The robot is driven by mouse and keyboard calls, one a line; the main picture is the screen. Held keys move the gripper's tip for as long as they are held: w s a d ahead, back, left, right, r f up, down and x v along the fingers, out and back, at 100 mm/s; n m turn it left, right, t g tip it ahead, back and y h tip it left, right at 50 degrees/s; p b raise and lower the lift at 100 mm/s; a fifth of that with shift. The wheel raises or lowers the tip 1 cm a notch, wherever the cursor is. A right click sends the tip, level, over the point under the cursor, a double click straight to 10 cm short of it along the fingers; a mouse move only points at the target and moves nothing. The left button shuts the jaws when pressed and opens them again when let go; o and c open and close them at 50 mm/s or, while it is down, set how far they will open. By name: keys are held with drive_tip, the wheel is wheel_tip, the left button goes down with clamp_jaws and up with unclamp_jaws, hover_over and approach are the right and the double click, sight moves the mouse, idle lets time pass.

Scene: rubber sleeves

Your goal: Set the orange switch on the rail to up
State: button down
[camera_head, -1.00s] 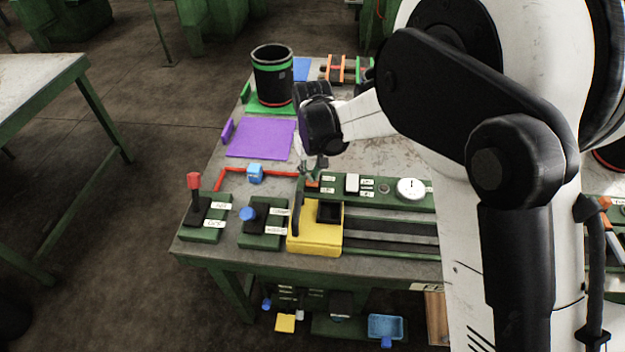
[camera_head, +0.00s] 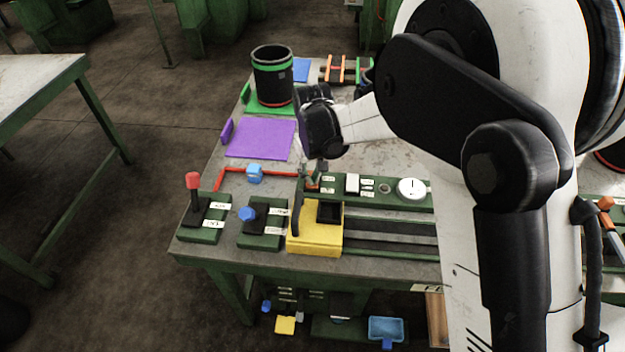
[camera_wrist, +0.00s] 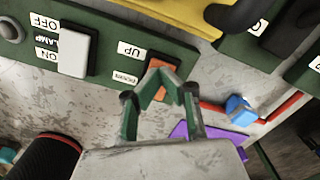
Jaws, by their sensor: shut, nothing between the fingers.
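The orange switch (camera_wrist: 158,63) sits on the green rail (camera_wrist: 105,35), beside the white UP and DOWN labels. My gripper (camera_wrist: 160,80) is shut and empty, with its fingertips right at the switch and partly covering it. I cannot tell whether they touch it or which way the switch is set. In the head view, my gripper (camera_head: 313,168) points down at the left end of the green rail (camera_head: 400,203), where a little orange of the switch (camera_head: 312,184) shows below the fingers.
A white lamp switch (camera_head: 352,183) and a gauge (camera_head: 411,188) are farther right on the rail. A yellow block (camera_head: 315,240) stands in front. A blue piece (camera_head: 255,172) on a red track (camera_head: 280,173) lies left. A purple mat (camera_head: 262,138) and a black bin (camera_head: 272,75) are behind.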

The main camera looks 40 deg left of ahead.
drive_tip(key=shift+r+p, duration=1.2)
drive_tip(key=shift+r, duration=2.3)
drive_tip(key=shift+w+d+r, duration=0.1)
drive_tip(key=shift+d+r, duration=0.05)
drive_tip(key=w+d+r+m+t, duration=0.1)
drive_tip(key=d+r+m, duration=0.1)
drive_tip(key=d+r, duration=0.6)
drive_tip(key=w+d+r+m+t+y, duration=0.1)
drive_tip(key=d+r, duration=0.2)
drive_tip(key=d, duration=0.8)
drive_tip(key=w+d+r+m+t, duration=0.1)
drive_tip(key=w+d+r+m, duration=0.1)
drive_tip(key=d+r, duration=0.6)
drive_tip(key=s+d+m+t, duration=0.1)
drive_tip(key=s+d+m, duration=0.1)
drive_tip(key=s+d, duration=0.3)
drive_tip(key=s+d+f+m+t+b, duration=0.1)
drive_tip(key=s+d, duration=0.4)
drive_tip(key=d, duration=0.8)
drive_tip(key=s+d+f+m+t+h, duration=0.1)
drive_tip(key=s+d+m+t, duration=0.1)
drive_tip(key=s+d, duration=0.3)
drive_tip(key=d+m, duration=0.1)
drive_tip(key=d, duration=0.3)
drive_tip(key=shift+s+d+f+m, duration=0.15)
drive_tip(key=shift+m, duration=0.15)
